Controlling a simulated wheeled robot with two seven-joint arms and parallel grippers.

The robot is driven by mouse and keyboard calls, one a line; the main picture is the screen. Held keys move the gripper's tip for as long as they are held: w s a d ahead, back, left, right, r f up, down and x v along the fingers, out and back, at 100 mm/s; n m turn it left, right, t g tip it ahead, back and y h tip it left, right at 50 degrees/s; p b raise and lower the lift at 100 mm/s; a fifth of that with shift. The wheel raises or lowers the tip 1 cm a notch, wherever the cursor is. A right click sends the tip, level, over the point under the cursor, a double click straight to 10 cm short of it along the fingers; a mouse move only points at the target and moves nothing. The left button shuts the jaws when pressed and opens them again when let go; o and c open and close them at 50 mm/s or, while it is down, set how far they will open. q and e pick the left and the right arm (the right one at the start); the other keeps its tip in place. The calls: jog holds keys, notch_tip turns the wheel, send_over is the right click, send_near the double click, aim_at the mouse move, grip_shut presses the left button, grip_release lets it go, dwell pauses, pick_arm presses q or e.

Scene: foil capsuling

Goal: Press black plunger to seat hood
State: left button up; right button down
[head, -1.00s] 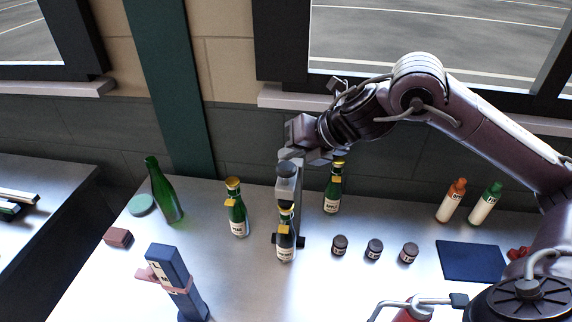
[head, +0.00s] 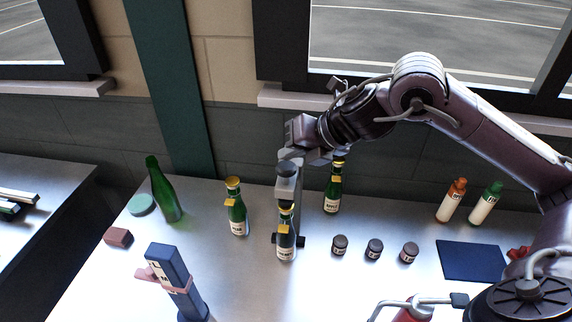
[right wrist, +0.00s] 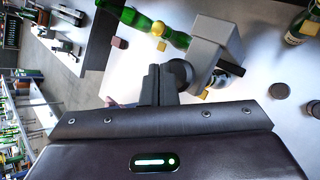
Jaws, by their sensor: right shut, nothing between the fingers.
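The grey press (head: 288,188) stands on the steel table, with its black plunger (head: 286,169) on top. The plunger also shows in the right wrist view (right wrist: 181,73) as a dark round knob beside the grey press head (right wrist: 212,48). A green bottle (head: 286,240) with a gold hood (head: 286,209) stands upright under the press. My right gripper (head: 291,154) is shut and empty, right above the plunger. Its dark fingers (right wrist: 158,84) appear close against the knob in the right wrist view; I cannot tell whether they touch. My left gripper is not in view.
Gold-topped bottles stand left (head: 237,215) and behind right (head: 333,193) of the press. A bare green bottle (head: 166,192), a blue stand (head: 170,280), several small dark jars (head: 374,249) and a blue mat (head: 470,261) are around it.

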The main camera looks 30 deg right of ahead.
aim_at(290, 169)
jog(key=shift+f, duration=0.35)
jog(key=shift+f+b, duration=1.05)
jog(key=shift+b, duration=0.1)
dwell(0.7)
jog(key=shift+s+a+f+b, duration=0.1)
jog(key=shift+s+f+b, duration=0.25)
jog(key=shift+f, duration=0.2)
dwell(0.5)
jog(key=shift+r, duration=0.1)
jog(key=shift+w+r+p, duration=0.3)
jog(key=shift+r+p, duration=0.4)
jog(key=shift+p, duration=0.15)
jog(key=shift+r+p, duration=0.5)
jog(key=shift+r, duration=0.3)
jog(key=shift+w+r, duration=0.1)
